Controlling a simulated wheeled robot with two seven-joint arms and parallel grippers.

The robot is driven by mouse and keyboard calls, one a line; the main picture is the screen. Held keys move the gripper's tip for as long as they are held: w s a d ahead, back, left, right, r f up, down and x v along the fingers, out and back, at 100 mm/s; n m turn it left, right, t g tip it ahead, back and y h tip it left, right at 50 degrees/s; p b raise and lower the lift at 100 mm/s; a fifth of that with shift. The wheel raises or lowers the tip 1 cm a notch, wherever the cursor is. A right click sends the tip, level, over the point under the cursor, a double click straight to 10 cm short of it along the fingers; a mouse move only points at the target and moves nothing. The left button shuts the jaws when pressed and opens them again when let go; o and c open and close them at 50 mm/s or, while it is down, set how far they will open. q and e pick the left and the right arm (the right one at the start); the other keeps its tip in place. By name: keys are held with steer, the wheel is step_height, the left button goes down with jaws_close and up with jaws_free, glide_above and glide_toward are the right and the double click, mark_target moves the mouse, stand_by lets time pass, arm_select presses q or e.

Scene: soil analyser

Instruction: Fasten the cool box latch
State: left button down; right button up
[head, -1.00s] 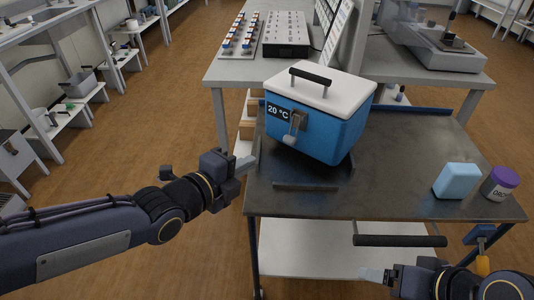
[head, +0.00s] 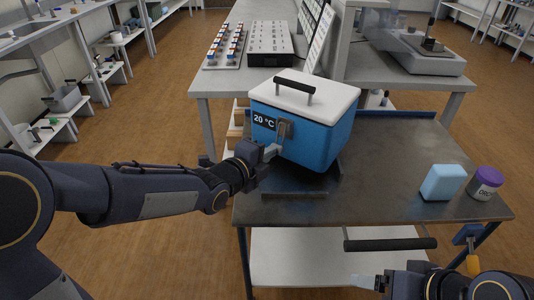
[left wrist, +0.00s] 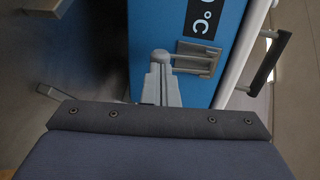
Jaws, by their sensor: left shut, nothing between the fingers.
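The blue cool box (head: 315,145) stands on the dark cart top with its white lid (head: 305,97) down. Its grey metal latch (head: 285,128) is on the front face beside the "20 °C" display; it also shows in the left wrist view (left wrist: 198,58). My left gripper (head: 271,151) is shut and empty, with its tips at the latch's lower end. In the left wrist view its fingers (left wrist: 160,88) point at the box front, close to the latch; I cannot tell whether they touch it. My right gripper (head: 368,281) is low at the front right, away from the box; its opening is unclear.
The cart top (head: 385,175) has free room right of the box. A light blue block (head: 443,183) and a purple-lidded jar (head: 485,183) stand at its right. A dark cart handle (head: 390,244) is at the front. A bench (head: 215,83) with racks stands behind.

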arm_select(q)
steer(key=f+t+h+b, duration=0.1)
steer(key=b, duration=0.6)
steer(key=w+d+f+t+b, duration=0.1)
steer(key=b, duration=0.6)
steer(key=shift+w+f+t+h, duration=0.1)
steer(key=shift+t+h, duration=0.2)
steer(key=shift+h, duration=0.1)
steer(key=shift+r, duration=0.2)
steer(key=shift+r, duration=0.1)
steer(key=shift+a, duration=0.1)
